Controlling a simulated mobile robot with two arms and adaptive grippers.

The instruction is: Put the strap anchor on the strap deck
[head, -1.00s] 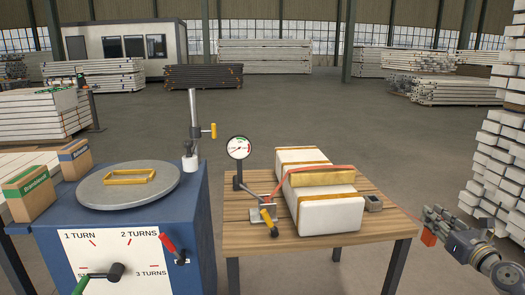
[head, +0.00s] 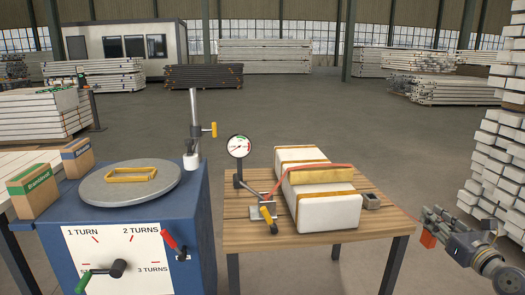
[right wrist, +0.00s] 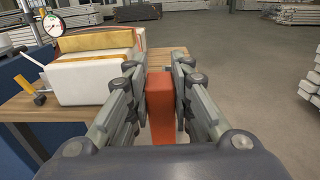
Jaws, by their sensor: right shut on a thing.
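My right gripper (head: 431,228) is at the right side of the head view, off the right edge of the wooden deck (head: 262,230). It is shut on an orange-red block, which I take to be the strap anchor (head: 428,240). In the right wrist view the anchor (right wrist: 160,105) is upright between the two fingers, clear of the deck and to its right. The deck carries a white wrapped bundle (head: 330,212) with brown bands and a thin red strap (head: 310,168) over it. My left gripper is not in view.
On the deck are a dial gauge (head: 239,147) on a stand, a yellow-handled lever (head: 268,216) and a small grey box (head: 371,201). A blue cabinet (head: 195,225) with a turntable (head: 105,192) stands left. Stacked white beams (head: 490,165) rise at right. Open floor lies behind the deck.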

